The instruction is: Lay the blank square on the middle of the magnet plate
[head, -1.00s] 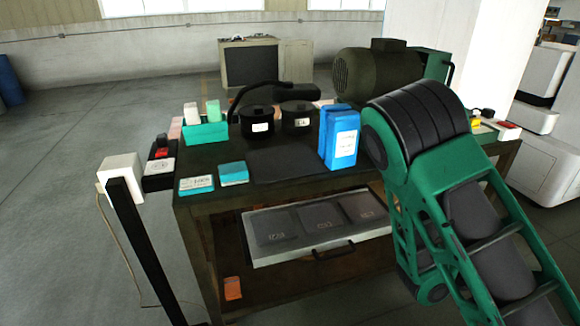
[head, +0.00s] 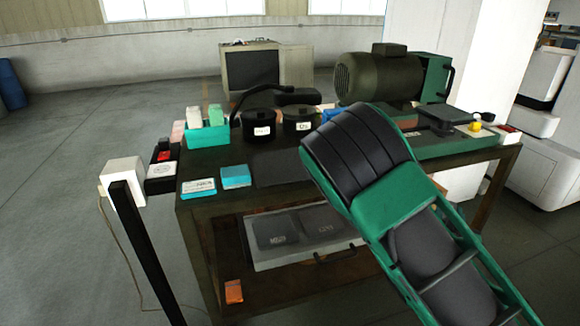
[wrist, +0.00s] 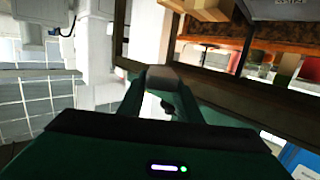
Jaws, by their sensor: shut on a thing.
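My gripper (wrist: 162,82) shows in the wrist view as a green body with grey fingertips close together. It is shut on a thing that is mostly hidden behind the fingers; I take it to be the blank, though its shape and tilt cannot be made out. In the head view my green and black arm covers the front right of the bench and hides the gripper. A dark flat plate (head: 445,113) sits on the green machine bed at the right of the bench; I cannot tell for sure that it is the magnet plate. The gripper appears apart from any surface.
The bench (head: 250,200) carries two black pots (head: 299,122), a teal tray (head: 207,136) with blocks, two small teal boxes (head: 235,176) and a large motor (head: 378,75). A dark mat (head: 278,170) is bare. A drawer with dark lids (head: 275,228) is below.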

